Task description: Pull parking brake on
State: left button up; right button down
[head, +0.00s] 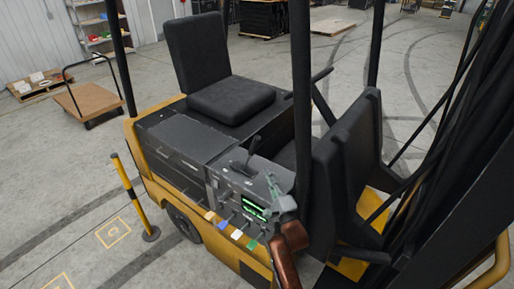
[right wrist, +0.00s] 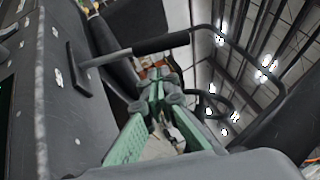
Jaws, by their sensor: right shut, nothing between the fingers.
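A dark lever (head: 252,148), probably the parking brake, stands up from the grey control panel (head: 232,188) of a yellow forklift. In the right wrist view a lever with a black grip (right wrist: 161,43) rises on a grey stem from a small plate at the left. My right gripper (head: 274,185) is over the right side of the panel, just right of the lever and apart from it. In the right wrist view its green-sided fingers (right wrist: 165,85) are together and empty, below the black grip in the picture. My left gripper is not in view.
A black seat (head: 231,98) stands behind the panel. A yellow-and-black bollard (head: 134,195) stands at left. Coloured tabs (head: 223,224) line the panel's front edge.

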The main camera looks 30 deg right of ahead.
jog(key=p, duration=0.3)
send_near(251, 153)
jog(key=w+d+r, duration=0.4)
jog(key=w+r, duration=0.1)
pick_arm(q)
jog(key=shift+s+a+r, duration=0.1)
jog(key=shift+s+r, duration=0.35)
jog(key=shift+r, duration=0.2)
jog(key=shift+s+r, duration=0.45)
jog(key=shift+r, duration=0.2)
pick_arm(e)
jog(key=shift+s+d+f, duration=0.1)
jog(key=shift+d+f, duration=0.05)
jog(key=shift+f, duration=0.05)
